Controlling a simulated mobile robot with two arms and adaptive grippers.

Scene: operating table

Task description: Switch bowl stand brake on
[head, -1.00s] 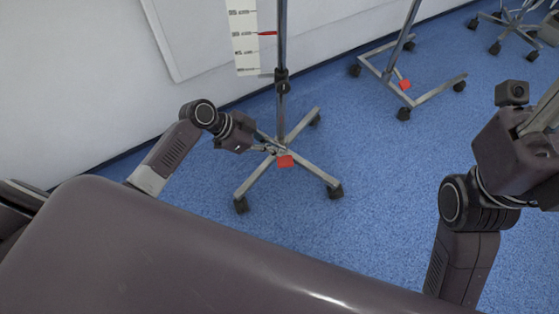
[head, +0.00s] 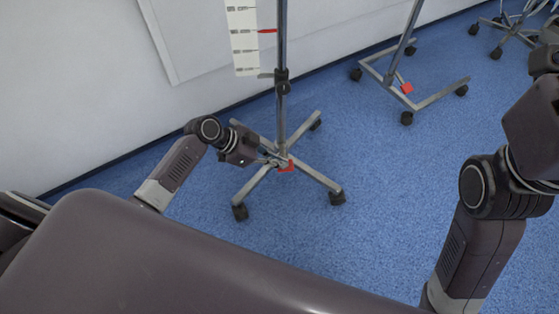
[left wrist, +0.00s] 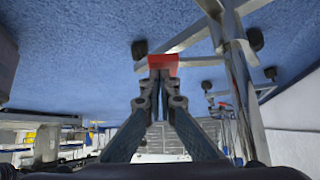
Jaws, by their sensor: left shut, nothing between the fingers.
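A wheeled pole stand (head: 282,110) stands on the blue floor by the wall, with grey legs and black castors. A red brake pedal (head: 288,168) sits low at its hub. My left gripper (head: 275,161) is shut and empty, its tips at the pedal's left edge. In the left wrist view, the closed fingertips (left wrist: 162,74) meet the red pedal (left wrist: 163,61), partly covering it. I cannot tell whether they press on it. My right arm shows at the right edge, but its gripper is out of view.
A second wheeled stand (head: 393,62) with a U-shaped base and its own red pedal (head: 407,88) stands further back right. A white chart (head: 242,38) shows beside the near pole. Another castor base (head: 505,32) is at the top right. Blue floor between the stands is clear.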

